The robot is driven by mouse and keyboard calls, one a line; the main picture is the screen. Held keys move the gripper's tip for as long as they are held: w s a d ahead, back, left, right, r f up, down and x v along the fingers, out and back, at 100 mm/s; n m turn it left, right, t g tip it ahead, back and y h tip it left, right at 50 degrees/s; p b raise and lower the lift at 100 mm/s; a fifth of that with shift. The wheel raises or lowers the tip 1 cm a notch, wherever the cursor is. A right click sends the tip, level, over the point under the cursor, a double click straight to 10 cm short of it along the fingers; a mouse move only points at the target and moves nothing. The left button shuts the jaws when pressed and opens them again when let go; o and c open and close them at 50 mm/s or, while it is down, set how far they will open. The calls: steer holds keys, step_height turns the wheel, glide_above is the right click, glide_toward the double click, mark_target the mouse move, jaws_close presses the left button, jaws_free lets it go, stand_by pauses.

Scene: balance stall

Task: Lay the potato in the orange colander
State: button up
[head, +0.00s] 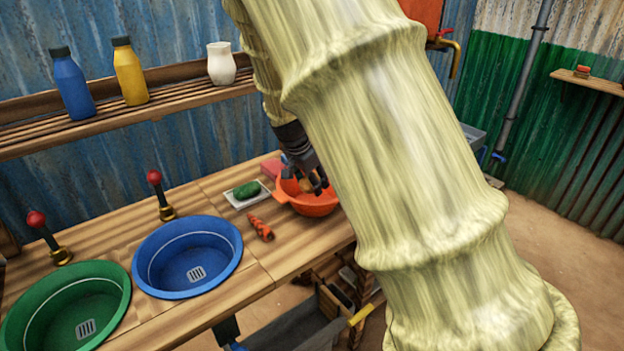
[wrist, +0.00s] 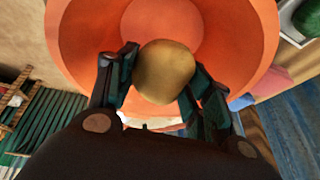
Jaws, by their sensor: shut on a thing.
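The potato (wrist: 166,72) is a tan, rounded lump between my gripper's fingers in the wrist view. My gripper (wrist: 158,85) is shut on it. The orange colander (wrist: 90,35) lies behind the potato in that view, so the potato is over or inside its bowl. In the head view the colander (head: 308,205) stands on the wooden counter, and my gripper (head: 314,184) points down into its opening. A small part of the potato (head: 305,185) shows there between the fingers. I cannot tell whether the potato touches the colander floor. My arm hides the colander's right side.
A white tray (head: 236,202) with a green vegetable (head: 247,189) and a carrot (head: 260,227) lie left of the colander. A pink block (head: 271,167) is behind it. A blue basin (head: 187,256) and a green basin (head: 66,310) are set in the counter. A shelf with bottles hangs above.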

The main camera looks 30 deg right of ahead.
mark_target(312, 191)
steer(key=shift+f+b, duration=0.75)
steer(key=shift+f, duration=1.3)
stand_by(1.7)
stand_by(0.4)
steer(key=o, duration=1.2)
steer(key=v, duration=1.2)
